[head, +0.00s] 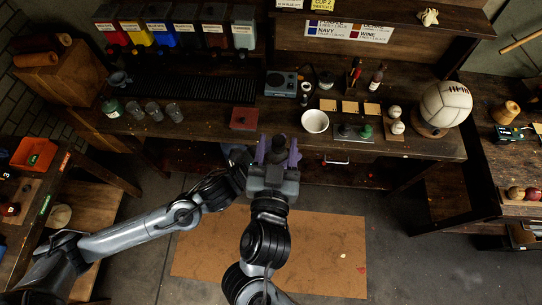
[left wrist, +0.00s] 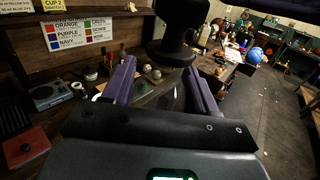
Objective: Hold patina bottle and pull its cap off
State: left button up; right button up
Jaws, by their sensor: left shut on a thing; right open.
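The patina bottle (left wrist: 172,48) is a dark, rounded thing with a narrower neck and a wide dark top, upright between the purple fingers of my left gripper (left wrist: 163,78), which is shut on it. In the head view my left gripper is mostly hidden behind my right one. My right gripper (head: 278,152) is open, its purple fingers either side of the bottle's dark top (head: 280,143). I cannot tell whether the fingers touch it. The cap's edge is too dark to make out.
The workbench (head: 210,125) lies just beyond the grippers. A red box (head: 244,118), a white bowl (head: 315,121) and a turntable (head: 281,84) stand on it. Glass jars stand at the left and a large ball (head: 446,104) at the right. A brown mat (head: 325,255) covers open floor.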

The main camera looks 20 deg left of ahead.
aim_at(273, 144)
jog(key=shift+s+a+f+n+g, duration=0.2)
jog(key=shift+s+f, duration=0.15)
jog(key=shift+f, duration=0.15)
jog(key=shift+s+a+f+n+g, duration=0.1)
jog(key=shift+s+a+f, duration=0.05)
jog(key=shift+s+f, duration=0.25)
jog(key=shift+w+a+f, duration=0.15)
jog(key=shift+w+f, duration=0.1)
jog(key=shift+w, duration=0.05)
jog(key=shift+x, duration=2)
grip_shut()
jog(key=shift+r, duration=0.2)
jog(key=shift+r, duration=0.8)
